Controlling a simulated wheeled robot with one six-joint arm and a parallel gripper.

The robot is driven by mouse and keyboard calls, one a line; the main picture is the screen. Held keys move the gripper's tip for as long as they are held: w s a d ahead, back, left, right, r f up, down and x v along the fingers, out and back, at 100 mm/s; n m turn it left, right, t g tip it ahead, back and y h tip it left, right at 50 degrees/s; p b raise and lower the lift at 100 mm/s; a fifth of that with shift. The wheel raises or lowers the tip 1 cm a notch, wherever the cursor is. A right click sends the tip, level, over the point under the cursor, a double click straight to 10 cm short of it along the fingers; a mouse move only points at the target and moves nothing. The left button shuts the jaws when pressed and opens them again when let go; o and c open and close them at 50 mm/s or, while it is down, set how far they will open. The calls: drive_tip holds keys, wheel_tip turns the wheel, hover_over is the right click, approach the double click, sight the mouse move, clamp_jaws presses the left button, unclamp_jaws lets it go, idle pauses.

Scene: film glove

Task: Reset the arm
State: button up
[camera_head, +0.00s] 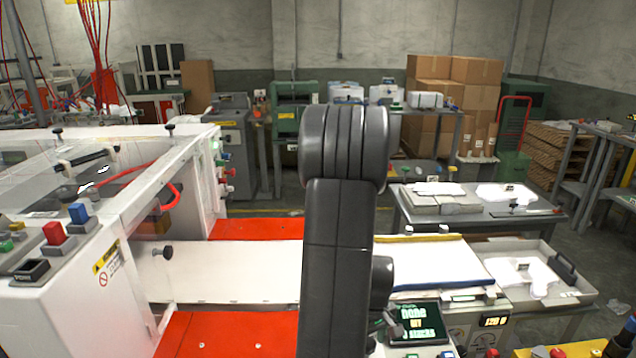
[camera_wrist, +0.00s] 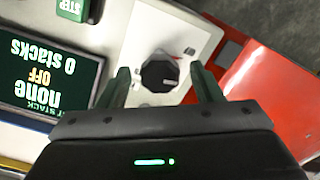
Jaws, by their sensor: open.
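My gripper (camera_wrist: 160,88) shows in the wrist view with its two green fingers apart. It is open and empty. A black round knob (camera_wrist: 159,72) on a light panel appears between the fingers; I cannot tell whether they touch it. A dark display (camera_wrist: 45,75) with "none", "OFF" and "0 stacks" is left of the fingers. In the head view my dark arm stands upright in the middle and bends at the top. The display (camera_head: 414,325) shows low, right of my arm.
A white machine (camera_head: 60,300) with red and blue buttons stands at left. Red panels (camera_head: 255,229) flank a white belt (camera_head: 225,270). A grey tray (camera_head: 575,283) with white film lies at right. Tables and stacked cardboard boxes (camera_head: 475,85) stand behind. Some floor is clear at far right.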

drive_tip(key=shift+r, duration=0.1)
wheel_tip(320, 180, up, 13)
wheel_tip(320, 180, down, 13)
drive_tip(key=shift+f, duration=0.2)
drive_tip(key=shift+r+m, duration=0.15)
drive_tip(key=shift+m, duration=0.15)
drive_tip(key=m+p, duration=0.3)
drive_tip(key=m, duration=0.2)
drive_tip(key=m+p, duration=0.4)
drive_tip(key=m, duration=0.2)
drive_tip(key=shift+a+r, duration=0.1)
drive_tip(key=shift+w+r, duration=0.15)
drive_tip(key=shift+r, duration=1.95)
